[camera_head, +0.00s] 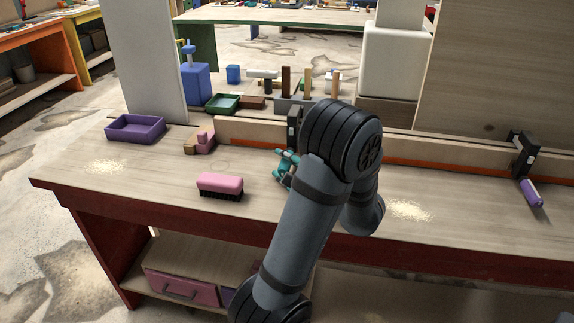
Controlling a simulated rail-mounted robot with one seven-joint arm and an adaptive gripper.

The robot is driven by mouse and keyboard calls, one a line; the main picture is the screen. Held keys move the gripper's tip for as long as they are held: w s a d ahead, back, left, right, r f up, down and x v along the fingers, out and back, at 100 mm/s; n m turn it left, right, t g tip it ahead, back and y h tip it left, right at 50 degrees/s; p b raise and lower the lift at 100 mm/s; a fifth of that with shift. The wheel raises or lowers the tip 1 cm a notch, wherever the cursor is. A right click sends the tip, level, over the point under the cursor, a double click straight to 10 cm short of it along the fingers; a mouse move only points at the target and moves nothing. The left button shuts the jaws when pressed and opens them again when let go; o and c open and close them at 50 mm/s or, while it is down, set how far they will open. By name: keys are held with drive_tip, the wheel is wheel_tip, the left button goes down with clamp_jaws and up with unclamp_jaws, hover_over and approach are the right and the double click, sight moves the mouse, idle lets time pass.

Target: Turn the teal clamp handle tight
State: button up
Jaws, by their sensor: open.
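The dark clamp (293,130) stands at the wooden fence of the workbench, just left of my arm, and its right side is partly covered. Teal parts at its handle (287,166) show below it, in front of the fence. Their shape is broken up and small, and my arm hides part of them. My arm's big joint and grey link stand in front of this spot. My gripper is hidden behind them, so I cannot see whether it touches the handle.
A pink brush (220,185), pink and tan blocks (200,141) and a purple tray (135,129) lie left on the bench. A second clamp with a purple handle (532,192) is at the right. Sawdust piles (409,210) lie on the bench. The fence (428,153) runs behind.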

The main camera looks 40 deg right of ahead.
drive_tip(key=shift+c, duration=1)
drive_tip(key=c, duration=0.7)
drive_tip(key=shift+f+b, duration=0.35)
drive_tip(key=shift+b, duration=0.7)
drive_tip(key=shift+m+t+b, duration=0.3)
drive_tip(key=shift+t+b, duration=0.1)
drive_tip(key=shift+b, duration=0.2)
drive_tip(key=shift+r+b, duration=0.2)
drive_tip(key=shift+b, duration=0.3)
drive_tip(key=shift+r, duration=0.15)
drive_tip(key=o, duration=0.9)
